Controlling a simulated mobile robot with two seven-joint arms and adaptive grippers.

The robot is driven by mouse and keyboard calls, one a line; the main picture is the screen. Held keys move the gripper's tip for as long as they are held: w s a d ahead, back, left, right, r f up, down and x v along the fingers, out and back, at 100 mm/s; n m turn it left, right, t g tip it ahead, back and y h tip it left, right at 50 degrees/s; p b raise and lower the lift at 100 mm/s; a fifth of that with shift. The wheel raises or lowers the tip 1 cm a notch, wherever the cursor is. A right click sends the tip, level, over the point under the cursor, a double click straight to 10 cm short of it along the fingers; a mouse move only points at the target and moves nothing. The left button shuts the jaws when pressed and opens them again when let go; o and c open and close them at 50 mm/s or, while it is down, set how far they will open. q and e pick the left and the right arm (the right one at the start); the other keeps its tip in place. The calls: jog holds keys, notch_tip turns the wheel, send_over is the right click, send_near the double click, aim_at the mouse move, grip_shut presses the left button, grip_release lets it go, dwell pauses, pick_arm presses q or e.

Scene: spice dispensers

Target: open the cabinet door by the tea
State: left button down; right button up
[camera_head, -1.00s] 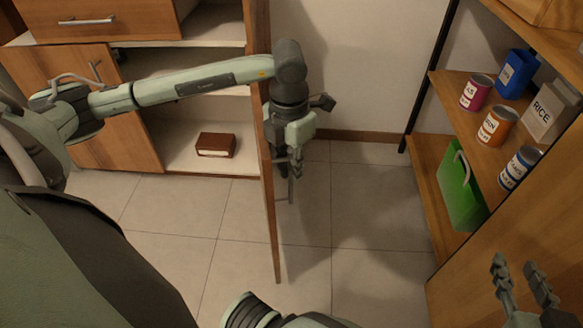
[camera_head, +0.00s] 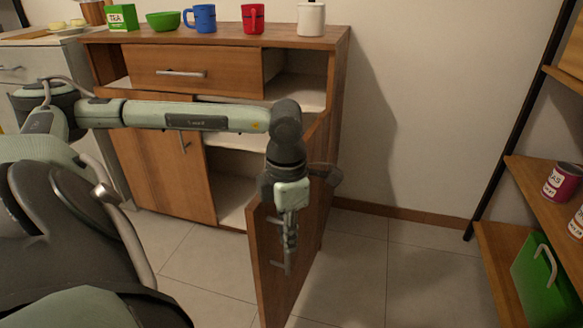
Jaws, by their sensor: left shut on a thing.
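The wooden cabinet (camera_head: 215,75) stands against the back wall with the green tea box (camera_head: 122,17) on its top at the far left. Its right door (camera_head: 268,290) stands swung out into the room, with open shelf space behind it. The left door (camera_head: 160,165) is closed against the cabinet front, with a vertical handle (camera_head: 184,141). My left gripper (camera_head: 290,243) points down along the right door's outer face and is shut on that door's metal handle (camera_head: 288,268). The fingers partly hide this handle. My right gripper is not in view.
A closed drawer (camera_head: 195,72) is above. At right, a shelf (camera_head: 515,175) holds cans. Tiled floor (camera_head: 400,270) between is clear.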

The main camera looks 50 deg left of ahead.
pick_arm(q)
jog(key=shift+s+f, duration=0.1)
jog(key=shift+s, duration=0.3)
jog(key=shift+d, duration=0.1)
jog(key=c, duration=1.6)
grip_release()
jog(key=shift+w, duration=0.15)
jog(key=shift+r, duration=0.55)
notch_tip(320, 180, up, 11)
jog(key=shift+r, duration=0.1)
